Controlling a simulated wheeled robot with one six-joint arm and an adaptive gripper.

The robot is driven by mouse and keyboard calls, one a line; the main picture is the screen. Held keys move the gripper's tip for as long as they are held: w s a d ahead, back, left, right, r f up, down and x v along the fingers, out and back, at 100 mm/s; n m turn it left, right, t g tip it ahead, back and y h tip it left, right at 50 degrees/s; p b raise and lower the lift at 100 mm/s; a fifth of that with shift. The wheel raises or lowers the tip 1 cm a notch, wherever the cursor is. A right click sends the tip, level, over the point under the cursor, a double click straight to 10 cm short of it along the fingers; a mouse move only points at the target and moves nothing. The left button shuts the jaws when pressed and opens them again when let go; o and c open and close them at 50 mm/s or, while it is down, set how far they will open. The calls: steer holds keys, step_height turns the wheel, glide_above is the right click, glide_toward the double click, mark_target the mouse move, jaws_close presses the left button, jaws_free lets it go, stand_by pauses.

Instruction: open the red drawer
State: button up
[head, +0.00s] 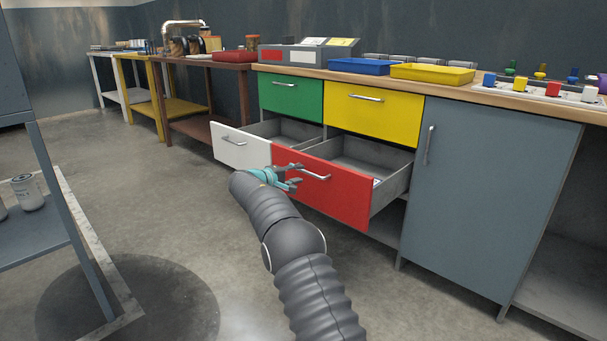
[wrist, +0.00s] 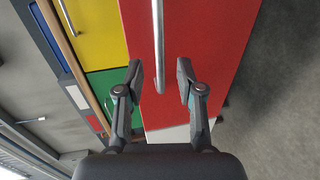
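The red drawer (head: 340,198) is pulled out from the bench, and its grey inside shows. Its silver bar handle (head: 318,177) is on the red front. In the wrist view, the red front (wrist: 215,40) fills the middle and the handle (wrist: 158,45) runs down to a point between the fingertips. My gripper (head: 297,175) is at the handle in the head view. In the wrist view my gripper (wrist: 160,82) has its two fingers apart, one on each side of the handle's line, with gaps showing. I cannot tell how far the handle reaches between them.
The white drawer (head: 238,147) beside it also stands out. The green drawer (head: 288,102) and yellow drawer (head: 375,115) above are shut. A grey cabinet door (head: 480,190) is to the right. A grey shelf rack (head: 45,245) stands at the left. Open floor (head: 150,180) lies between.

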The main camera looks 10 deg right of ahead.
steer(key=v, duration=0.7)
steer(key=s+f+n+g+y, duration=0.15)
steer(key=s+f, duration=0.25)
steer(key=f, duration=0.7)
steer(key=s+f+g+y, duration=0.1)
steer(key=s+g+y, duration=0.2)
steer(key=s, duration=0.5)
steer(key=s+d+r+m+y+p, duration=0.2)
steer(key=s+r, duration=0.4)
steer(key=s, duration=0.9)
steer(key=s+d+r+m+y+p, duration=0.3)
steer(key=s+r, duration=0.4)
steer(key=s, duration=0.9)
steer(key=s+d+r+m+y+p, duration=0.2)
steer(key=s+r, duration=0.5)
steer(key=s, duration=0.8)
steer(key=shift+s+d+r+m+y, duration=0.3)
steer(key=shift+d+m, duration=0.45)
steer(key=shift+m, duration=0.3)
